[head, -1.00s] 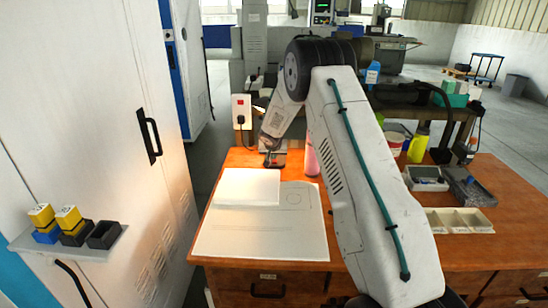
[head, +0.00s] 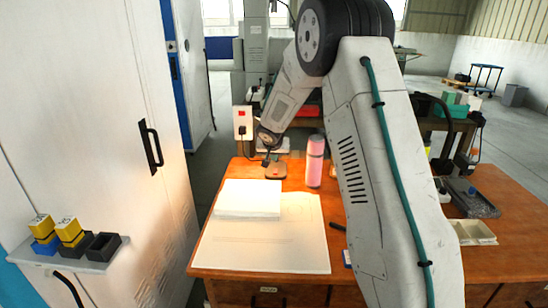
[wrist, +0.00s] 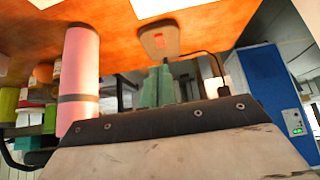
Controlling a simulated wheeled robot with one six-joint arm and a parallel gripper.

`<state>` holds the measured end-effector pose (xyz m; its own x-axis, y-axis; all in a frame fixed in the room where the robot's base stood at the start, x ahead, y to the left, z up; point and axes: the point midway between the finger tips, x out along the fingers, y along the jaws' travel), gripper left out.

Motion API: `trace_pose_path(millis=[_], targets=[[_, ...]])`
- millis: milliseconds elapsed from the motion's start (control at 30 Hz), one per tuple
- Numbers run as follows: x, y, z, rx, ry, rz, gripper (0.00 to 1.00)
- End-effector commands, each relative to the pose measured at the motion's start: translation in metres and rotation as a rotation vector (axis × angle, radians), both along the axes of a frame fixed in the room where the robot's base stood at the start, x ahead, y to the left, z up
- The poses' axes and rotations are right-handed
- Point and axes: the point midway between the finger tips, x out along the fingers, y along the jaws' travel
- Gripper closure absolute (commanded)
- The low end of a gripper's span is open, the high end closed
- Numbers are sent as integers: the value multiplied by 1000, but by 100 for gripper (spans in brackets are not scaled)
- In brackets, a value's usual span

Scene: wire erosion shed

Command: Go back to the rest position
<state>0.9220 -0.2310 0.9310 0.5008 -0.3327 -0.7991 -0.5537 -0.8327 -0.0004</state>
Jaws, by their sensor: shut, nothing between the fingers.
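My gripper (head: 267,158) is at the far side of the orange-brown desk (head: 203,262) in the head view. It is shut and empty. Its green fingers (wrist: 159,84) are together in the wrist view. A small brown block with a red mark (head: 275,172) lies on the desk close to the fingers; it also shows beyond them in the wrist view (wrist: 160,41). I cannot tell the exact gap. My raised arm hides part of the desk's right side.
A pink bottle (head: 314,168) stands upright just right of my gripper. White sheets (head: 262,250) cover the desk's left part. A tall white cabinet (head: 100,100) stands left, with a shelf (head: 85,263) of small yellow-topped blocks.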

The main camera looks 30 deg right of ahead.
Motion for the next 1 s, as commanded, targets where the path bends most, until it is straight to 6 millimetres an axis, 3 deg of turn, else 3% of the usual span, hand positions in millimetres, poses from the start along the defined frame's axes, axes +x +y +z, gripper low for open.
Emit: trace_pose_path(millis=[400,500,600,667,867,1000], targets=[[0,0,0,-12,9,17,100],[-8,-4,-4,-53,68,45,100],[-38,-6,-23,-80,194,62,100],[-63,-5,-23,-91,274,72,100],[-143,18,10,-89,473,120,100],[-200,43,43,-57,574,168,100]])
